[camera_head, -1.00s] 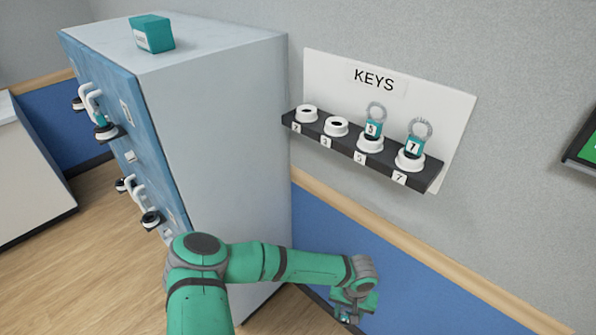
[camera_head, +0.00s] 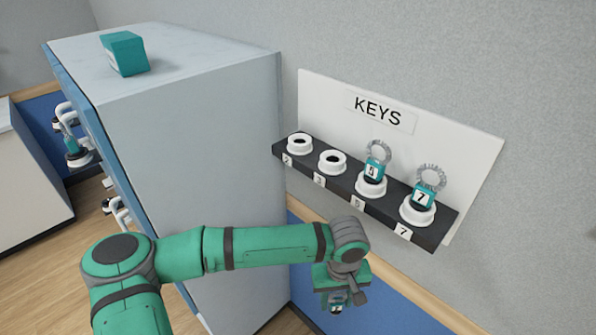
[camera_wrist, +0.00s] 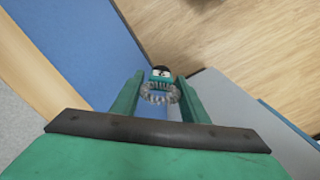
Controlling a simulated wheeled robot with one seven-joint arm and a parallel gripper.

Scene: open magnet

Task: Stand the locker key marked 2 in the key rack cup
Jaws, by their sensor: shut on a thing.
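My gripper (camera_head: 335,296) hangs below and in front of the key rack (camera_head: 345,190), with its fingers pointing down. It is shut on a locker key (camera_wrist: 161,78) with a toothed ring and a teal tag. The ring sits between the fingers in the wrist view, and the tag lies beyond it. The number on the tag is too small to read surely. The rack cup labelled 2 (camera_head: 299,146) at the left end is empty, as is the cup labelled 3 (camera_head: 332,162). Keys 5 (camera_head: 375,165) and 7 (camera_head: 427,191) stand upright in their own cups.
A grey locker cabinet (camera_head: 205,130) with blue doors stands left of the rack. A teal box (camera_head: 124,54) lies on its top. A teal-tagged key (camera_head: 71,145) sits at a locker door. The KEYS board (camera_head: 440,145) is behind the rack. Space above the empty cups is clear.

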